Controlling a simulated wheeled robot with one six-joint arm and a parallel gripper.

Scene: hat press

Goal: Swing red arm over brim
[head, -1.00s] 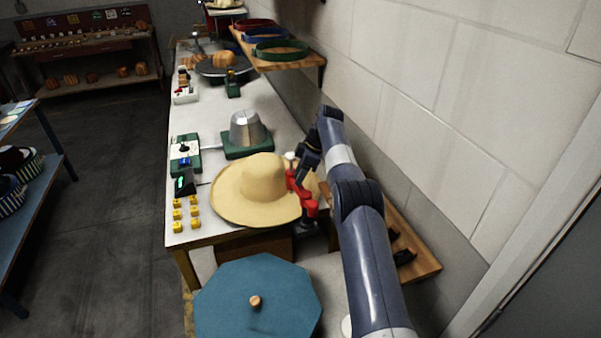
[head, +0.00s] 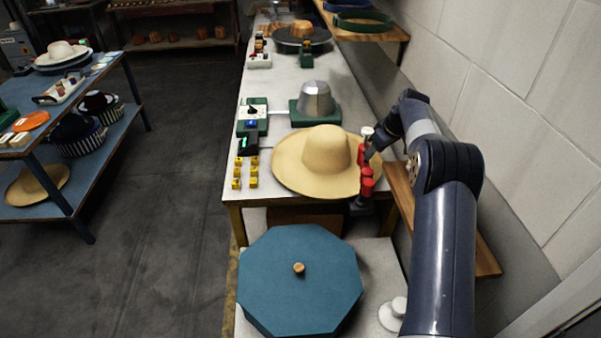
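The straw-coloured hat (head: 326,152) lies brim down near the front end of the white bench. The red arm (head: 367,172) stands at the right edge of the brim, with a white knob (head: 367,132) near its far end. From this angle it overlaps the brim's right edge, and I cannot tell whether it lies over the brim or beside it. My gripper (head: 374,152) is at the red arm's far end, close to the white knob. Its fingers are small and partly hidden, so I cannot tell whether they are open or touching it.
A metal cone on a green base (head: 316,101) stands behind the hat. Small yellow blocks (head: 245,172) and a control box (head: 252,118) are to the left. A blue octagonal lid (head: 300,280) is in front. A wooden shelf (head: 440,210) and the wall are at right.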

